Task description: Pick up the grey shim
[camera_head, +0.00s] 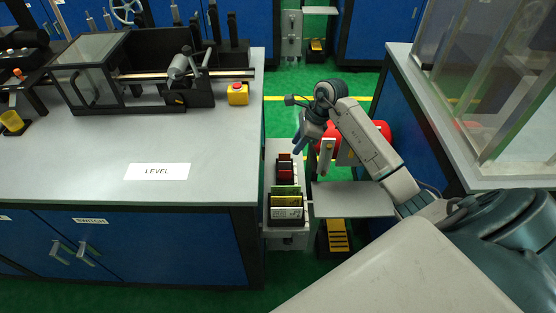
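I cannot make out a grey shim in the head view; it may be too small or hidden. My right gripper (301,148) hangs at the end of my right arm, above the far end of a narrow grey stand (289,236). Its fingers point down and to the left. They are too small to show whether they are open or hold anything. My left gripper is not in view.
The stand carries red, green and yellow-edged items and a labelled block (287,213). A grey bench (80,180) with a black machine is left. A grey shelf (352,200) and red cylinder (377,133) are right of the stand. Green floor shows behind.

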